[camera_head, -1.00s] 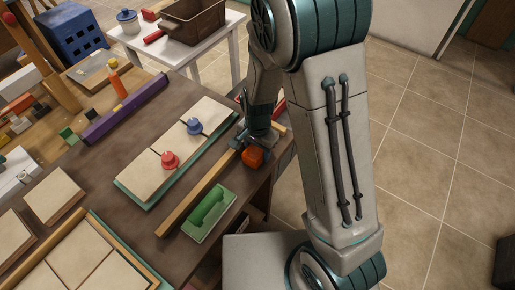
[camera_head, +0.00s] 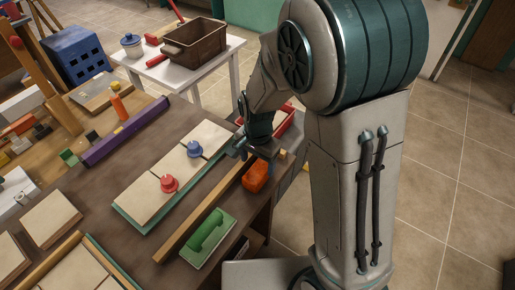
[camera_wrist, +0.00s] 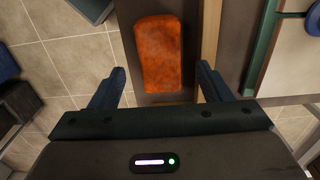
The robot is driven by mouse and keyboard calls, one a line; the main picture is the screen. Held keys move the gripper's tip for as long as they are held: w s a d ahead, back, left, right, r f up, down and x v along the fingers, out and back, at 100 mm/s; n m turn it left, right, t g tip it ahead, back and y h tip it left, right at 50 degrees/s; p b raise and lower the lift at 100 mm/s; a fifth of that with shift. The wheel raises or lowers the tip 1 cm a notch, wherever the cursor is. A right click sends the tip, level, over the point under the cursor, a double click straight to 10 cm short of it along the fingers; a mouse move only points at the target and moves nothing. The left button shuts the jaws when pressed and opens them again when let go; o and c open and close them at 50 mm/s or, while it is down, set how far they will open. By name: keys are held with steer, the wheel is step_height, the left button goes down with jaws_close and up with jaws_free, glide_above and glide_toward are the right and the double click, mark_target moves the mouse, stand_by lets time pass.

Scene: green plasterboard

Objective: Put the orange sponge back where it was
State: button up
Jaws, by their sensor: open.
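The orange sponge (camera_head: 256,176) lies on the dark brown table near its right edge, beside a long wooden strip. In the wrist view the sponge (camera_wrist: 159,54) lies lengthwise ahead of my gripper (camera_wrist: 160,82), roughly centred between the two dark fingers. In the head view my gripper (camera_head: 248,152) is just behind the sponge, partly hidden by the arm and seen small. I cannot tell its exact height above the table.
A wooden strip (camera_head: 205,215) runs along the sponge's left side. A green-handled float (camera_head: 208,238) lies in front. Tiles with a red knob (camera_head: 169,183) and a blue knob (camera_head: 194,149) are to the left. A red tray (camera_head: 283,122) is behind. The table edge is close on the right.

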mark_target(258, 171)
step_height(258, 171, up, 6)
steer(key=s+d+r+n+t, duration=0.3)
steer(key=s+d+r+n, duration=0.4)
steer(key=s+d+r, duration=0.3)
steer(key=s+d, duration=0.2)
steer(key=shift+s+n, duration=0.35)
steer(key=shift+n, duration=0.05)
